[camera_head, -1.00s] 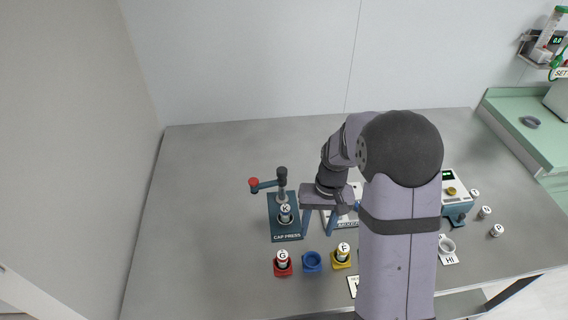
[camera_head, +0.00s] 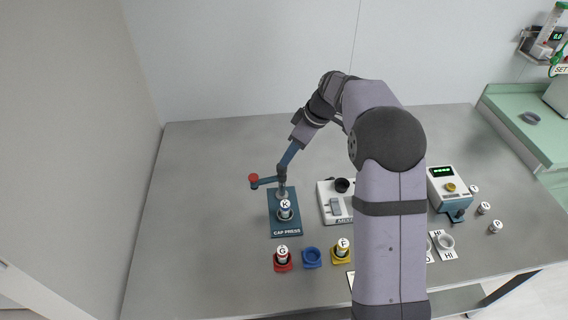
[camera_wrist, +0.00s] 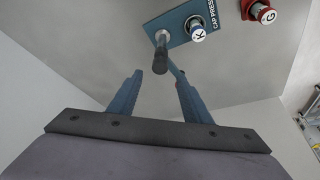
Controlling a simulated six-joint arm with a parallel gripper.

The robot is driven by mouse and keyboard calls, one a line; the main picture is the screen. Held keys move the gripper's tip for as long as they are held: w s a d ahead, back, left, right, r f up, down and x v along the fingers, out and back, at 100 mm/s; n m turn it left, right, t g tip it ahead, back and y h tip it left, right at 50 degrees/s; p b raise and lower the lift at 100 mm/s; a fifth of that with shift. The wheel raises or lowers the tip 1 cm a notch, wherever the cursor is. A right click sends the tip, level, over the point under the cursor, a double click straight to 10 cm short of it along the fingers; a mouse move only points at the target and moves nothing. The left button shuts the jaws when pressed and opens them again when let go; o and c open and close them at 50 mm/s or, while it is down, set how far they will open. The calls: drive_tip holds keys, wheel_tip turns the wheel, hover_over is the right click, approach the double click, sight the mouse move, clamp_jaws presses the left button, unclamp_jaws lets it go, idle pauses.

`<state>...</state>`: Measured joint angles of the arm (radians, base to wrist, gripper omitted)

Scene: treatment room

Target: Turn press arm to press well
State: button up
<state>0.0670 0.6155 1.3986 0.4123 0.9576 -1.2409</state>
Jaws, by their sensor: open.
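The cap press is a dark teal plate (camera_head: 286,228) marked CAP PRESS. A vial marked K (camera_head: 285,210) sits upright in its well, in front of the post. The blue press arm (camera_head: 268,182) points left from the post top, away from the well, and ends in a red knob (camera_head: 254,178). My gripper (camera_wrist: 159,92) is open, with the dark top of the post (camera_wrist: 160,60) in view between and beyond its fingers. In the head view my gripper (camera_head: 283,166) is right at the post top; contact cannot be told.
In front stand a red holder (camera_head: 283,266) with vial G, an empty blue holder (camera_head: 312,259) and a yellow holder (camera_head: 342,261) with vial F. A white device (camera_head: 328,206) stands right of the press. The table left of the press is clear.

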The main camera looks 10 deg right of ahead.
drive_tip(key=shift+p+x, duration=1.45)
drive_tip(key=shift+x, duration=2.15)
clamp_jaws()
